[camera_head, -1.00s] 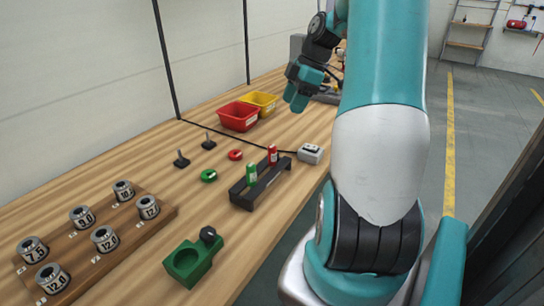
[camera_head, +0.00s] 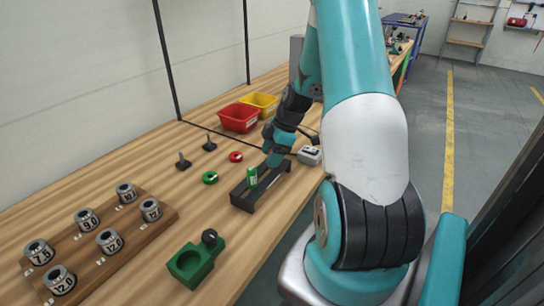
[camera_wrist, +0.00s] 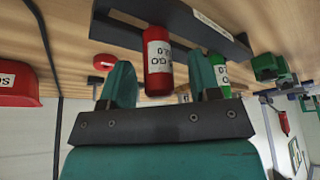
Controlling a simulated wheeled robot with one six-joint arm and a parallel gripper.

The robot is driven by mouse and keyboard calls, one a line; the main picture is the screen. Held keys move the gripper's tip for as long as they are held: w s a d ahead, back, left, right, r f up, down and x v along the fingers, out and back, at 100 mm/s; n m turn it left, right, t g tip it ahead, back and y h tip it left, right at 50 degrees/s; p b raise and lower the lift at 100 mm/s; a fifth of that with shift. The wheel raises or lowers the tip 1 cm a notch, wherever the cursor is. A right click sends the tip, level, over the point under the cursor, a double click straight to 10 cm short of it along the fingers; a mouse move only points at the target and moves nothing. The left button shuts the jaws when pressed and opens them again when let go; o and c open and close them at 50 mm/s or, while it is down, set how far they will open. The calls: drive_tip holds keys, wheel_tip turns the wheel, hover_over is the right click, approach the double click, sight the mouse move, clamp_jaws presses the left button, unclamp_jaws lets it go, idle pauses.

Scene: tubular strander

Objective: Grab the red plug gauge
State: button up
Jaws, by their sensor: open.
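The red plug gauge (camera_wrist: 158,58) stands in the black holder (camera_wrist: 172,14) in the wrist view, with a white label on its side. My gripper (camera_wrist: 160,84) is open, its teal fingers on either side of the gauge in that view. I cannot tell whether they touch it. In the head view my gripper (camera_head: 274,160) is over the far end of the holder (camera_head: 243,200) and hides the red gauge. The green plug gauge (camera_head: 252,177) stands in the near end of the holder; it also shows in the wrist view (camera_wrist: 220,72), partly behind a finger.
A grey box (camera_head: 309,155) sits right of the holder. Red ring (camera_head: 236,157) and green ring (camera_head: 210,177) lie to its left. A green fixture (camera_head: 194,262) and a wooden board (camera_head: 150,232) with several metal rings are nearer. Red (camera_head: 238,118) and yellow bins stand behind.

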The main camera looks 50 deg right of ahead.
drive_tip(key=shift+w+a+f, duration=0.15)
drive_tip(key=shift+f, duration=0.45)
drive_tip(key=c, duration=1.1)
drive_tip(key=shift+o, duration=0.2)
drive_tip(key=shift+r, duration=0.1)
